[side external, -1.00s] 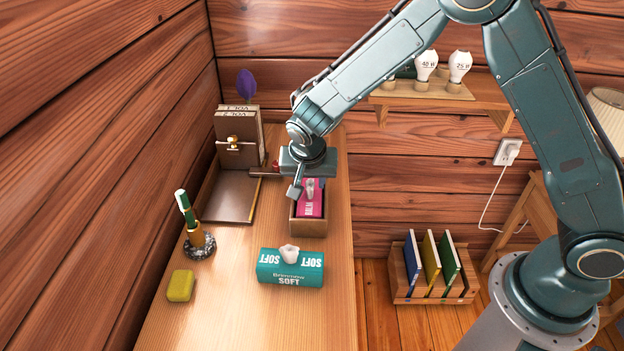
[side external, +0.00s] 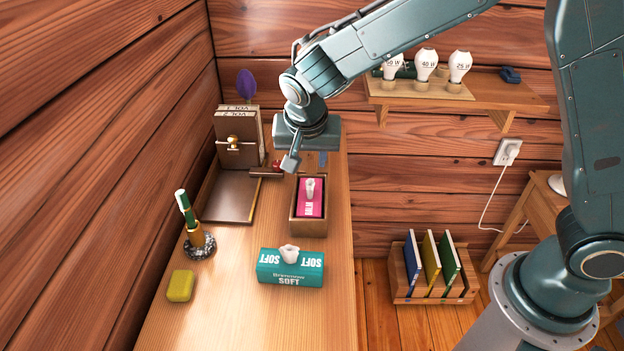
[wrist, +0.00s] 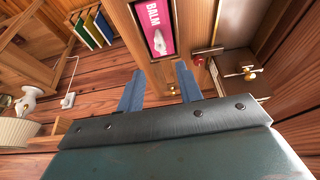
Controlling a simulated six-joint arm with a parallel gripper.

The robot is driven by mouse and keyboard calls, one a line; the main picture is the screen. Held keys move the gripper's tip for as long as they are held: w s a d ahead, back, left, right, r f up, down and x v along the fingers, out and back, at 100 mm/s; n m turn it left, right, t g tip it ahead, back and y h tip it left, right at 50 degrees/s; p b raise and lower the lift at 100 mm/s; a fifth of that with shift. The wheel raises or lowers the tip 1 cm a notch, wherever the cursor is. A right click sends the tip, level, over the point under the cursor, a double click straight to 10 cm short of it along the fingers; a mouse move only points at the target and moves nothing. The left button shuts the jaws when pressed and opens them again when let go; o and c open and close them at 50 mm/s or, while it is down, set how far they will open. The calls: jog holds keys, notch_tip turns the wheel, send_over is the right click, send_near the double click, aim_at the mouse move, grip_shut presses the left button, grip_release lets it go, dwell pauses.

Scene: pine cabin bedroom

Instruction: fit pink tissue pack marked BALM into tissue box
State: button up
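The pink tissue pack (side external: 310,197) marked BALM sits inside the wooden tissue box (side external: 308,226), with a white tissue tuft sticking up from its top. The pack lies within the box walls. It also shows in the wrist view (wrist: 153,26), framed by the box rim. My gripper (side external: 306,160) is above the desk, behind the box and apart from the pack. In the wrist view its two blue fingers (wrist: 158,82) are spread with nothing between them.
A teal SOFT tissue pack (side external: 290,268) stands in front of the box. A bookend with brown volumes (side external: 238,140) and a red-tipped wooden piece (side external: 266,171) are at left. A pen stand (side external: 199,246) and yellow block (side external: 180,285) are at front left. A bulb shelf (side external: 440,92) hangs behind.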

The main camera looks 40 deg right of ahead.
dwell(0.4)
jog(key=s+d+r+n+y, duration=0.2)
jog(key=s+d+r+n, duration=0.2)
jog(key=s+d+r, duration=0.65)
jog(key=s+r+n+t, duration=0.1)
jog(key=s+n, duration=0.1)
jog(key=s, duration=0.6)
jog(key=s+d+r+n+t+y, duration=0.1)
jog(key=s+r+n, duration=0.1)
jog(key=s, duration=0.6)
jog(key=shift+s+d+n, duration=0.15)
jog(key=shift+s+n, duration=0.1)
jog(key=shift+n, duration=0.25)
jog(key=shift+r, duration=0.1)
